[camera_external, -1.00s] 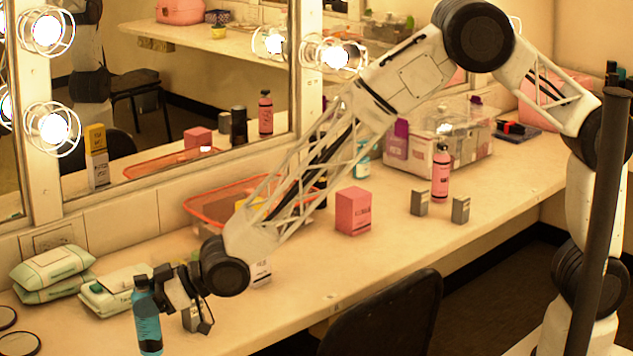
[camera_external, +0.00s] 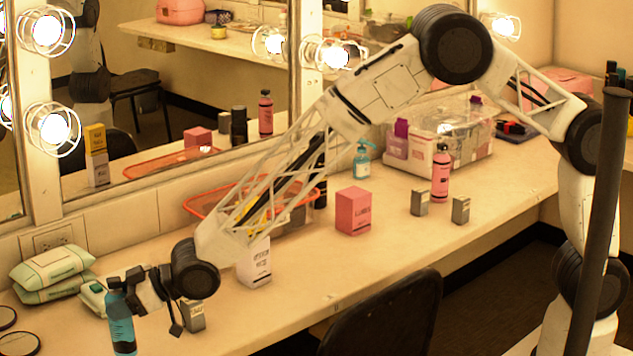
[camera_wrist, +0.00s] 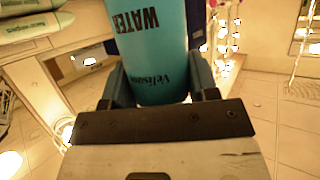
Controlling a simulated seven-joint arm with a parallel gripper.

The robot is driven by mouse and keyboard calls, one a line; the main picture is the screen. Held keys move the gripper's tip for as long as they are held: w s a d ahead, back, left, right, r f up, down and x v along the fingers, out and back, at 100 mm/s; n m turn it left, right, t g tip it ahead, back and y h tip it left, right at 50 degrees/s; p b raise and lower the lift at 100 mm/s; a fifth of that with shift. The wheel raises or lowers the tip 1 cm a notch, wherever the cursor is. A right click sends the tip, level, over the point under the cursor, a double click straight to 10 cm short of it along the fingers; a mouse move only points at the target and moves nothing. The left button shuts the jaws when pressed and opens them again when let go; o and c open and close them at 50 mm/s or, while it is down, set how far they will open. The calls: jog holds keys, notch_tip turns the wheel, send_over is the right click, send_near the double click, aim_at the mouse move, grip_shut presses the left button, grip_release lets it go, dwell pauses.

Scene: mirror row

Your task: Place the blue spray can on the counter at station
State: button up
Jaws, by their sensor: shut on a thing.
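The blue spray can (camera_external: 122,330) is upright at the lower left of the external view, with a dark cap and a dark band. My gripper (camera_external: 128,288) is shut on its upper part. In the wrist view the can (camera_wrist: 158,50) fills the space between the two fingers (camera_wrist: 162,97), and its label reads "WATER" upside down. The cream counter (camera_external: 300,280) runs along the mirror wall. The can's base is at the bottom of the external view, and I cannot tell whether it touches the counter.
Green and white wipe packs (camera_external: 55,272) lie left of my gripper. A small grey box (camera_external: 194,316) and a white box (camera_external: 254,265) stand right of it. A pink box (camera_external: 353,211), a pink bottle (camera_external: 440,175) and an orange-rimmed tray (camera_external: 205,212) are farther right. A black chair (camera_external: 385,318) stands in front.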

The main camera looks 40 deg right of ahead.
jog(key=shift+w+a+f, duration=0.1)
jog(key=shift+f, duration=0.8)
jog(key=shift+w+a+f, duration=0.1)
jog(key=shift+f, duration=0.9)
jog(key=o, duration=1.3)
jog(key=shift+s+d+r, duration=0.25)
jog(key=shift+d+r, duration=0.05)
jog(key=shift+d, duration=0.05)
jog(key=shift+v, duration=5.55)
